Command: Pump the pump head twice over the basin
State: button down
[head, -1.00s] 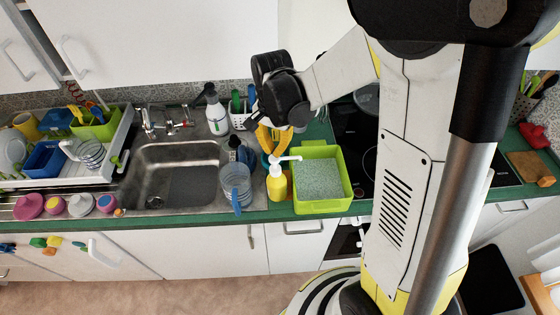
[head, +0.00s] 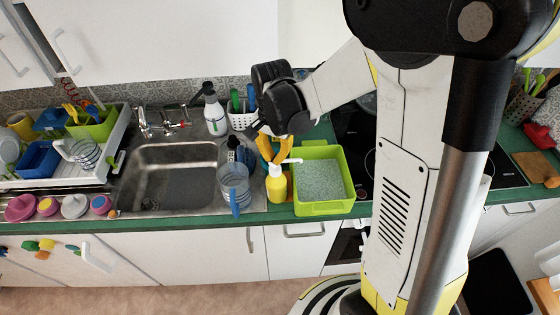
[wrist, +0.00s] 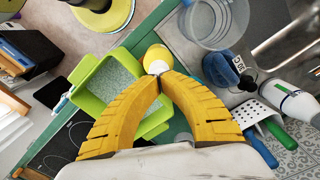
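A yellow pump bottle (head: 277,187) with a white pump head (head: 284,163) stands upright on the green counter. Its nozzle points right, towards the lime-green basin (head: 325,209), which has a speckled grey-green inside. My gripper (head: 274,161) points down from above at the pump head. In the wrist view, my gripper's yellow fingers (wrist: 160,77) arch together, their tips meeting at the white pump head (wrist: 157,67) above the yellow bottle (wrist: 157,53). The tips partly hide the head; I cannot tell whether they press it. The basin also shows in the wrist view (wrist: 90,97).
A clear blue-handled jug (head: 234,181) stands left of the bottle, beside the steel sink (head: 175,180). A white spray bottle (head: 213,110) and a white utensil holder (head: 240,121) stand behind. A black hob (head: 358,140) is to the right.

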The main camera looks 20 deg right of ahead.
dwell(0.3)
jog(key=shift+r+p, duration=1.8)
jog(key=shift+r, duration=0.7)
notch_tip(320, 180, up, 6)
jog(key=p, duration=0.4)
